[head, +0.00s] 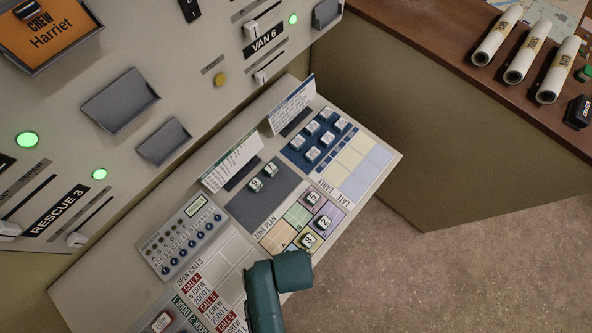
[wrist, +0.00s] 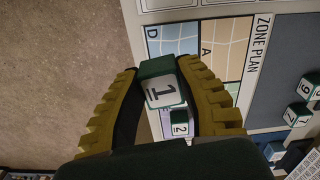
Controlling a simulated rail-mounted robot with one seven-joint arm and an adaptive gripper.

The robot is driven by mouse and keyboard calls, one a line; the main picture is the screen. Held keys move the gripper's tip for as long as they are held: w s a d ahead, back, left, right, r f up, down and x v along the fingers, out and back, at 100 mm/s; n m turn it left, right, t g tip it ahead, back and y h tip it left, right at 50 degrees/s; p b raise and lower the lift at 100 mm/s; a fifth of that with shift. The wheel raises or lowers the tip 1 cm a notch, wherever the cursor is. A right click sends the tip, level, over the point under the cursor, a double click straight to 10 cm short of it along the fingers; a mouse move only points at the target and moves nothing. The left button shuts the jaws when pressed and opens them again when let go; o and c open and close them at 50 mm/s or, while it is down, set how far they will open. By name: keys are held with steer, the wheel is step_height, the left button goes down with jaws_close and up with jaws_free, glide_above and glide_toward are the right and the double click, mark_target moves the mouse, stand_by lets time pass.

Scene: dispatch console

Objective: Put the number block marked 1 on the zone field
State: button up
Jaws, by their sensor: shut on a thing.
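The number block marked 1 (wrist: 163,90), white-faced with green sides, is held between the ribbed yellow fingers of my gripper (wrist: 160,92) in the wrist view. My gripper is shut on it, above the zone plan. The zone plan (wrist: 208,22) shows a blue field D (wrist: 172,40) and a tan field A (wrist: 222,38) behind the block. In the head view the zone plan (head: 276,238) lies on the sloping desk, its near end partly covered by my teal arm. The fingers and block 1 do not show there.
Blocks 9 (head: 256,185) and 7 (head: 271,170) stand on the grey area (head: 243,206). Several blocks stand on a blue board (head: 297,157). Upright cards (head: 232,160) stand behind.

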steer(key=shift+m, duration=0.8)
steer(key=f+b, duration=0.1)
steer(key=f, duration=0.1)
steer(key=w+a+f, duration=0.1)
steer(key=f, duration=0.1)
steer(key=f+b, duration=0.1)
steer(key=f, duration=0.2)
steer(key=shift+w+a+b, duration=0.15)
steer(key=shift+w+b, duration=0.1)
steer(key=shift+b, duration=0.1)
steer(key=shift+f, duration=0.55)
steer(key=o, duration=1.1)
steer(key=shift+c, duration=0.2)
step_height(320, 180, up, 12)
